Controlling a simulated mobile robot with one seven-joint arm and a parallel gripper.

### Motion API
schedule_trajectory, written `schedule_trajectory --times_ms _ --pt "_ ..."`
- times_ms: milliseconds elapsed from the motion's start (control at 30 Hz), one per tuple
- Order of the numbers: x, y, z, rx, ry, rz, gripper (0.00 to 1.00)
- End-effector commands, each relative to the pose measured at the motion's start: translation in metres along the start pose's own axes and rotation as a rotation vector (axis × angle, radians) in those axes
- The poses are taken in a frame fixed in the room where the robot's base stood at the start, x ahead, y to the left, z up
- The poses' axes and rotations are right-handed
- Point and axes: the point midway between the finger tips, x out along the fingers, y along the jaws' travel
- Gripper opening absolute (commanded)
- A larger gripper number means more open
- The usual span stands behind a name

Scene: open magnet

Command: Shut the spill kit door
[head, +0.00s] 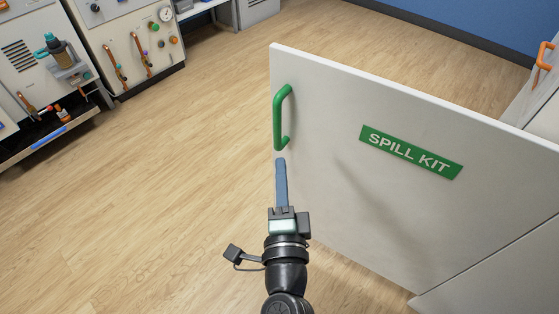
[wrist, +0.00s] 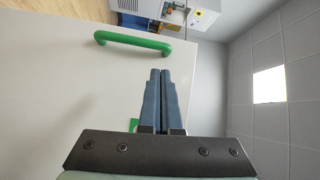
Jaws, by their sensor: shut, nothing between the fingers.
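The spill kit door (head: 330,120) is a white panel standing open. It bears a green label reading SPILL KIT (head: 410,152) and a green bar handle (head: 281,118) near its free edge at the left. My gripper (head: 281,160) has its blue fingers together, with nothing between them. In the head view the fingertips appear just below the handle's lower end. In the wrist view the handle (wrist: 146,43) lies ahead of the closed fingers (wrist: 160,72) and to their left. I cannot tell whether the fingers touch the door (wrist: 60,80).
Grey equipment cabinets (head: 130,40) with gauges and copper-coloured handles stand at the upper left. A low shelf with a blue strip (head: 48,138) is at the far left. An orange handle (head: 544,56) shows at the right edge. The wooden floor (head: 180,170) left of the door is clear.

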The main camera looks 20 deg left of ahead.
Motion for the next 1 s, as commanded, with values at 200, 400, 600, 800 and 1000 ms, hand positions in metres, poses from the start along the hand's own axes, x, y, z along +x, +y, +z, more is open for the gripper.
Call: schedule_trajectory --times_ms 200,400,600,800,1000 --pt "-0.015 0.055 0.012 0.122 0.002 0.055 0.00" --pt "0.001 0.052 0.011 0.125 0.004 0.054 0.00" --pt "0.035 0.054 0.011 0.122 0.003 0.054 0.00" --pt "0.071 0.057 0.012 0.122 0.002 0.054 0.00" --pt "0.102 0.059 0.011 0.122 0.003 0.054 0.00"
